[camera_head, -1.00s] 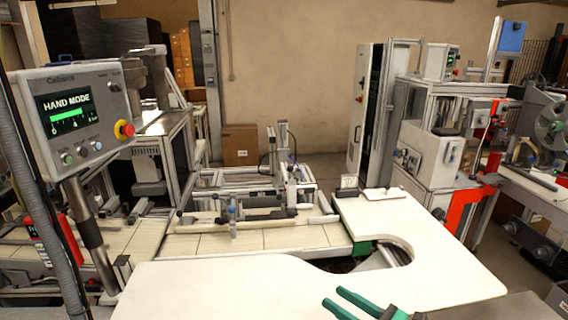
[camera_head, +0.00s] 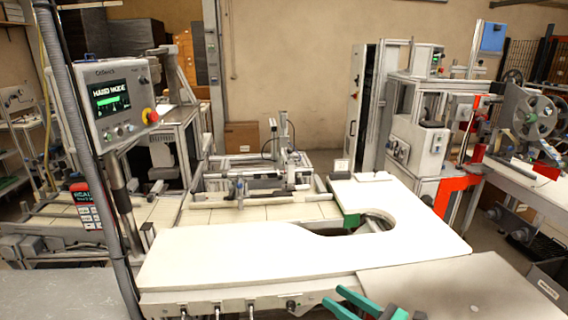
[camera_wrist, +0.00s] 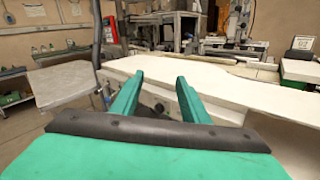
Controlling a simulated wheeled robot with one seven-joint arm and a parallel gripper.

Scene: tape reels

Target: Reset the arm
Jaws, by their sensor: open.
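My gripper (camera_head: 350,302) shows at the bottom of the head view, right of centre, with two green fingers apart. In the wrist view my gripper (camera_wrist: 158,82) points forward, with nothing between its fingertips. It is open and empty. In the head view it appears in front of the near edge of the white worktable (camera_head: 240,255). The white tabletop (camera_wrist: 225,75) also stretches behind the fingers in the wrist view. My arm beyond the gripper is mostly out of view.
A control box (camera_head: 112,102) reading "HAND MODE" stands on a post at left. A grey tabletop (camera_head: 450,290) lies at lower right. A reel machine (camera_head: 535,118) stands at right. The white worktable is mostly bare, with a curved cutout at its right.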

